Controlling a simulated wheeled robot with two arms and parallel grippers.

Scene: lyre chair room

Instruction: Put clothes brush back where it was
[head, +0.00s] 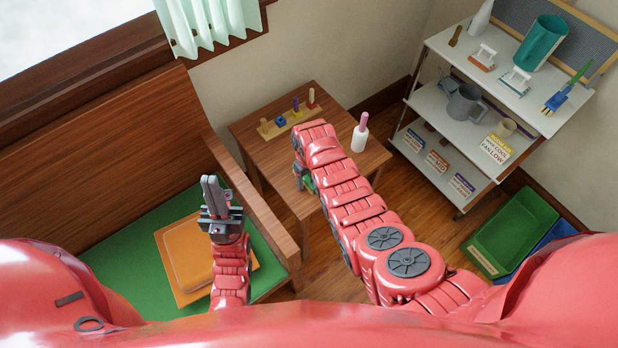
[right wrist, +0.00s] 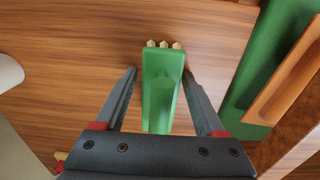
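A green brush (right wrist: 162,90) with pale bristle tufts at its far end lies between the fingers of my right gripper (right wrist: 160,72) in the right wrist view. Narrow gaps show beside it, so the gripper looks open around it. The wooden side table (right wrist: 80,40) is below. In the head view my right gripper (head: 303,182) is over the table's near left edge, mostly hidden by my arm, with a bit of green showing. I cannot tell whether the brush touches the table. My left gripper (head: 211,190) is shut and empty above the bench's green seat.
A pegged wooden board (head: 272,127) and a white roller with a pink handle (head: 359,140) stand on the table. An orange folder (head: 178,258) lies on the green seat (head: 118,262). A bench armrest (head: 262,205) borders the table. A shelf unit (head: 420,100) and green bin (head: 512,232) are right.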

